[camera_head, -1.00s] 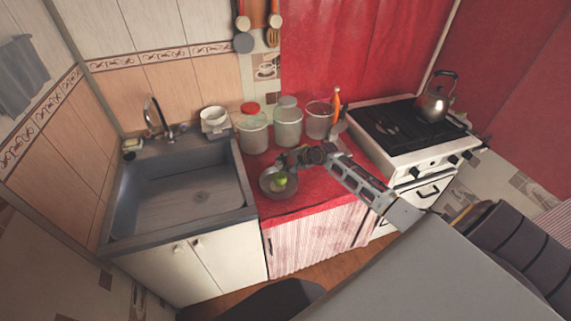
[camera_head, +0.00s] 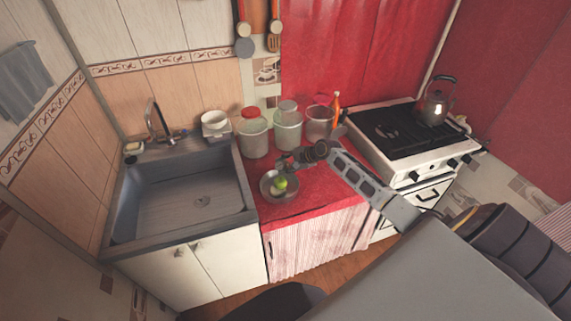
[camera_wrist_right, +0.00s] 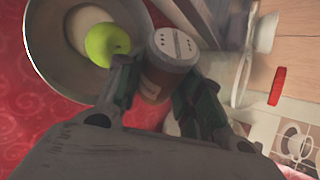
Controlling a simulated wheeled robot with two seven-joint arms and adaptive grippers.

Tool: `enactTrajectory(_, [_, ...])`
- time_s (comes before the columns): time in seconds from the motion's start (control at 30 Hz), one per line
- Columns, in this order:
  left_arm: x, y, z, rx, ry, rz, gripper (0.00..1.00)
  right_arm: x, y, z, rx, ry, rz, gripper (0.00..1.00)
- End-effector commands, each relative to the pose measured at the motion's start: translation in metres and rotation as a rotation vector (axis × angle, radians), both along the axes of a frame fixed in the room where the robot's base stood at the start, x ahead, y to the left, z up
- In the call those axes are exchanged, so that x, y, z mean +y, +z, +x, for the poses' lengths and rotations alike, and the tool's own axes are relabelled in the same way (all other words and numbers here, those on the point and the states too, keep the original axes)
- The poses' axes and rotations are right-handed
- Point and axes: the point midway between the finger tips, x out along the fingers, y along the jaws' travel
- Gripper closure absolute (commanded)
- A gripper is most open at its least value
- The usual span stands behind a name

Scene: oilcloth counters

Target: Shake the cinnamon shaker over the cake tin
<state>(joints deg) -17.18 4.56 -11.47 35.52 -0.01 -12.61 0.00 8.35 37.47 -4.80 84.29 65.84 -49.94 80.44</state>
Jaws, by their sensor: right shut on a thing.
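The cake tin (camera_head: 266,194) is a round grey pan on the red counter. It holds a green apple (camera_head: 280,184) and, in the right wrist view, a pale round thing (camera_wrist_right: 82,25). My right gripper (camera_head: 284,163) is just behind the tin, above the counter. In the wrist view it is shut on the cinnamon shaker (camera_wrist_right: 172,58), which has a brown body and a grey lid with holes. The lid end shows beside the tin's rim (camera_wrist_right: 48,52), near the apple. The shaker is too small to make out in the head view. My left gripper is not in view.
Several glass jars (camera_head: 287,130) stand behind the gripper; one has a red lid (camera_head: 250,112). A stove (camera_head: 400,130) with a kettle (camera_head: 437,105) is at right. The counter front is clear.

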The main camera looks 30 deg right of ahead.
Motion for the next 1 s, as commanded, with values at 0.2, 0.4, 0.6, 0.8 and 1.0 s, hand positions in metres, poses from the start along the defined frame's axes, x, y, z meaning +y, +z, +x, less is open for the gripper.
enactTrajectory(0.2, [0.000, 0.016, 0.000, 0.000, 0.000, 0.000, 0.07, 0.002, 0.014, 0.000, 0.042, -0.001, 0.074, 0.88])
enactTrajectory(0.4, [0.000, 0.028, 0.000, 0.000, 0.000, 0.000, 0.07, 0.003, 0.022, -0.001, 0.084, -0.001, 0.142, 0.88])
enactTrajectory(0.6, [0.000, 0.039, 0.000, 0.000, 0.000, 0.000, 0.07, 0.006, 0.030, -0.002, 0.130, -0.001, 0.217, 0.88])
enactTrajectory(0.8, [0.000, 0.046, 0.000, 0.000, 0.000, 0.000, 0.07, 0.007, 0.037, -0.003, 0.173, -0.001, 0.287, 0.88])
enactTrajectory(1.0, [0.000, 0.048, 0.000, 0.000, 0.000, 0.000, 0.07, 0.008, 0.040, -0.004, 0.194, 0.001, 0.321, 0.88])
